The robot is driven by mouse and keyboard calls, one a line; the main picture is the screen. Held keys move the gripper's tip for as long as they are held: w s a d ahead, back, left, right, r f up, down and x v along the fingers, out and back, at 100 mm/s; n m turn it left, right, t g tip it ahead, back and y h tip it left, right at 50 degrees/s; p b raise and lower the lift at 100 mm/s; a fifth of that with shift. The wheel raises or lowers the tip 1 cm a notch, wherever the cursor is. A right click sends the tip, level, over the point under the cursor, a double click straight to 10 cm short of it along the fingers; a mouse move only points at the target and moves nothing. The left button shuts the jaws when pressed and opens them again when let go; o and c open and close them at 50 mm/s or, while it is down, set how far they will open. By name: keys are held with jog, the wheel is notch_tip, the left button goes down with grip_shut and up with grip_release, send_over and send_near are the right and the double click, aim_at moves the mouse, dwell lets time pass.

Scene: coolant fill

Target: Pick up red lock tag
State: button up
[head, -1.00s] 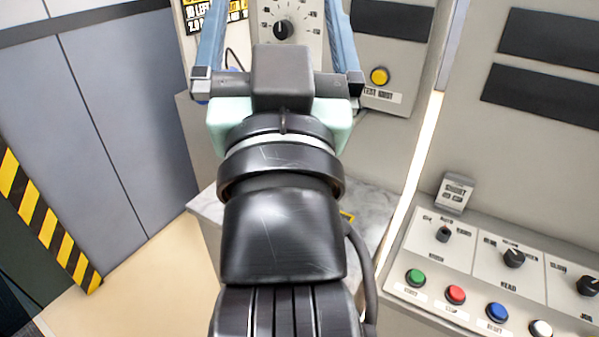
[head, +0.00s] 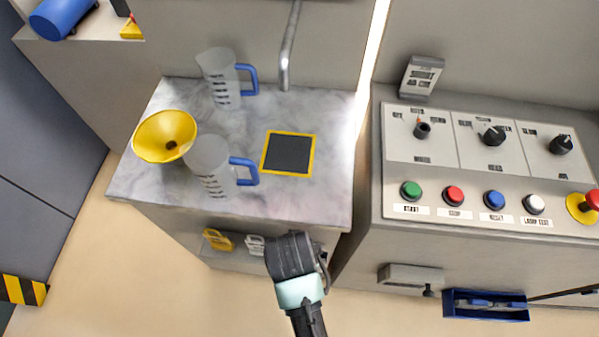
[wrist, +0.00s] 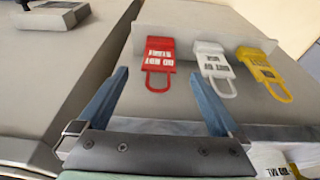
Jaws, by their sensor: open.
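The red lock tag (wrist: 160,62) hangs on a pale panel in the wrist view, its loop at the lower end. My gripper (wrist: 158,76) is open and empty, and its two blue fingers spread left and right of the red tag in the picture. I cannot tell how far the tag lies from the fingertips. A white tag (wrist: 215,68) and a yellow tag (wrist: 262,70) hang to its right. In the head view, the yellow and white tags show below the counter; the red one is hidden by my arm, and my fingers do not show there.
A marble counter (head: 140,187) holds a yellow funnel (head: 165,136), two clear jugs with blue handles (head: 222,78) (head: 208,165), and a yellow-edged dark pad (head: 288,153). A control console (head: 470,205) with several buttons stands right, with a blue tray (head: 485,305) below.

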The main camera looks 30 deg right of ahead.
jog(key=x, duration=0.7)
jog(key=shift+w+d+f+b, duration=0.1)
jog(key=shift+w+d+b, duration=0.25)
jog(key=c, duration=1.3)
